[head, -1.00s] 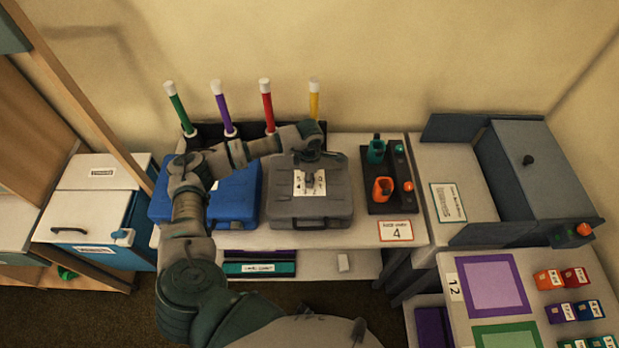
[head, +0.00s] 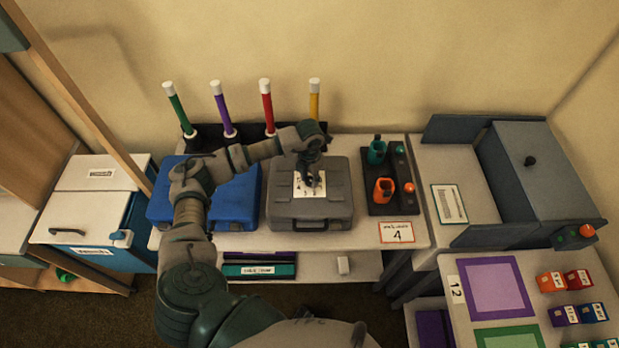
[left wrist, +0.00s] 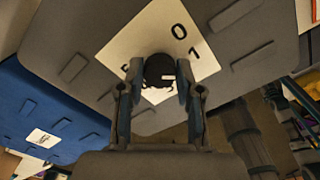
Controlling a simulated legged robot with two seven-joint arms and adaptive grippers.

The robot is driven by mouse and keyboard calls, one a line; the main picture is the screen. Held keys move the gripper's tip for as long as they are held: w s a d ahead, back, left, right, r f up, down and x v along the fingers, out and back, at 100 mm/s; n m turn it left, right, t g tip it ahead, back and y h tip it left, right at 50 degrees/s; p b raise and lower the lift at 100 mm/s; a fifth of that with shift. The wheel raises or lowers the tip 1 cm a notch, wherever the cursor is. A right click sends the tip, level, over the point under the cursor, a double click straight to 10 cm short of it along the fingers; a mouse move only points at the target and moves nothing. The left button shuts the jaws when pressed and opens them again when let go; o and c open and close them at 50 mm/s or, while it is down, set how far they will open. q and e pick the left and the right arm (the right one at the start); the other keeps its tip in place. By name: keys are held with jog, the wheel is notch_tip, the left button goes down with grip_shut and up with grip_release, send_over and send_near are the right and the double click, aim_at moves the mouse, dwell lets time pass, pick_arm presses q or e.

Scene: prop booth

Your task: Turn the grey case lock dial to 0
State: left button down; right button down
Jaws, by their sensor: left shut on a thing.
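The grey case (head: 335,200) lies closed on the table in the head view. A white label (head: 300,185) with digits is on its lid. My left gripper (head: 312,182) is over this label and hides part of it. In the left wrist view the dark round lock dial (left wrist: 159,68) sits on the label between my fingertips (left wrist: 159,82), which are shut on it. The digits 0 and 1 show on the label (left wrist: 207,62) beyond the dial. A light mark shows on the dial; I cannot tell exactly which digit it points at. My right gripper is not in view.
A blue case (head: 235,205) lies just left of the grey one. A dark tray (head: 402,200) with teal and orange holders is at its right. Several coloured sticks stand in a black rack (head: 200,140) behind. A card (head: 396,232) with a 4 is at the front edge.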

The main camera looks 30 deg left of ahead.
pick_arm(q)
jog(key=n, duration=0.6)
jog(key=shift+w+r+p, duration=0.1)
jog(key=shift+p, duration=0.2)
jog(key=n+p, duration=0.1)
jog(key=n, duration=0.5)
jog(key=shift+n, duration=0.3)
jog(key=c, duration=1.1)
grip_release()
jog(key=o, duration=0.3)
jog(key=shift+o, duration=0.2)
jog(key=shift+a, duration=0.1)
